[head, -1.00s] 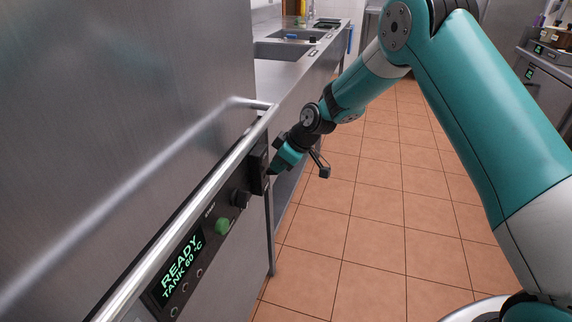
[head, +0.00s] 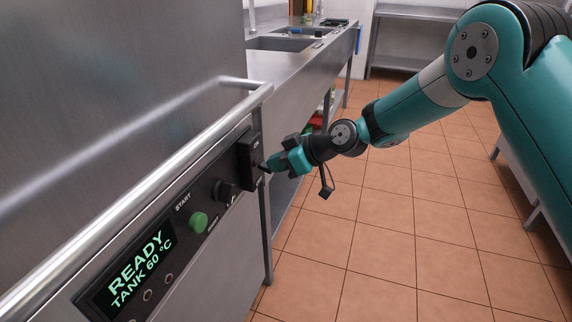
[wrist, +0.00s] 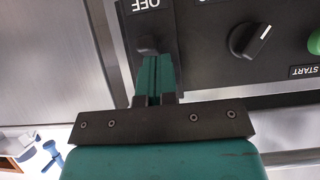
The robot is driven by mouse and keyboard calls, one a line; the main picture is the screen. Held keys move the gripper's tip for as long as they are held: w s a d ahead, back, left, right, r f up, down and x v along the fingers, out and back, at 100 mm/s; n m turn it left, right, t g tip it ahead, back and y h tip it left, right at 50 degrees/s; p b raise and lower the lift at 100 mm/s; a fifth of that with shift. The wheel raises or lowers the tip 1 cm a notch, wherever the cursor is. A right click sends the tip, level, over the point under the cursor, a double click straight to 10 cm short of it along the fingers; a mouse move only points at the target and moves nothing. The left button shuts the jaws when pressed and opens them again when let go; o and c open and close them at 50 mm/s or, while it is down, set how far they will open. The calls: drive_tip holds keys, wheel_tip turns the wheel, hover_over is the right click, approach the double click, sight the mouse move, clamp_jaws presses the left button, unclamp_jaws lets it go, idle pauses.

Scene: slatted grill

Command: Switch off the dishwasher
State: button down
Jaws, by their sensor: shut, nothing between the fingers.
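The dishwasher (head: 190,272) fills the left of the head view. Its dark control panel has a lit display (head: 140,272) reading READY, TANK 60 °C. A green START button (head: 198,222) and a black rotary knob (head: 225,192) sit farther along. At the panel's far end is a black switch housing (head: 246,158); in the wrist view, an OFF label shows upside down on it. A dark switch lever (wrist: 147,44) stands out there. My gripper (head: 268,167) is shut and empty, its fingertips (wrist: 155,62) right at the lever. I cannot tell whether they touch.
A long metal handle bar (head: 150,185) runs above the panel. A steel sink counter (head: 285,65) stands beyond the dishwasher. The tiled floor (head: 390,225) to the right is open.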

drive_tip(key=shift+d+r+p, duration=0.1)
drive_tip(key=shift+r+p, duration=0.25)
drive_tip(key=shift+r, duration=0.45)
